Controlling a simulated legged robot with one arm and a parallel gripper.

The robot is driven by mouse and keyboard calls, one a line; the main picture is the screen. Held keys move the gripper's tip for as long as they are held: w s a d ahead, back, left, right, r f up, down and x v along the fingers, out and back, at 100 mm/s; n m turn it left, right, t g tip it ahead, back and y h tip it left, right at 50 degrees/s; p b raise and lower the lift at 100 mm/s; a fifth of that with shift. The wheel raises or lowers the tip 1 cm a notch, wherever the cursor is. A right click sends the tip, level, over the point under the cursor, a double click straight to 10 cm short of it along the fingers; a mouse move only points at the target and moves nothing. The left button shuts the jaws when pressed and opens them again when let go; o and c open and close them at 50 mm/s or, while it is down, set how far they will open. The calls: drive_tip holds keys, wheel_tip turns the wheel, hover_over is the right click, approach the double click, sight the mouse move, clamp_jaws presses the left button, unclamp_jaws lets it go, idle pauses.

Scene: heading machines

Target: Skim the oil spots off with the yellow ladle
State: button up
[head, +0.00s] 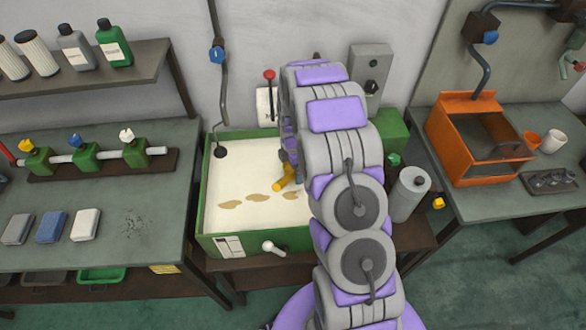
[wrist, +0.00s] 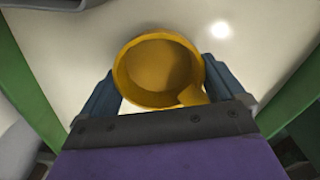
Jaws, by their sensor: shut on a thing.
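The yellow ladle (wrist: 158,68) is in my gripper (wrist: 162,100), its round bowl between and just beyond the two dark blue fingers. In the head view the ladle (head: 284,182) shows as a small yellow piece over the pale liquid, beside the oil spots. The brown oil spots (head: 258,197) lie in a row on the pale surface of the green tank (head: 207,205). My arm covers the right part of the tank, so any spots there are partly hidden. No spot is clear in the wrist view. I cannot tell whether the bowl touches the liquid.
A white-knobbed tap (head: 272,247) sticks out from the tank's front. A pipe (head: 220,110) hangs over its back left corner. A grey cylinder (head: 408,194) and an orange box (head: 462,165) stand at right. A bench (head: 180,225) with cloths is at left.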

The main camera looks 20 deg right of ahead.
drive_tip(key=shift+r+p, duration=1.15)
drive_tip(key=shift+r, duration=3.15)
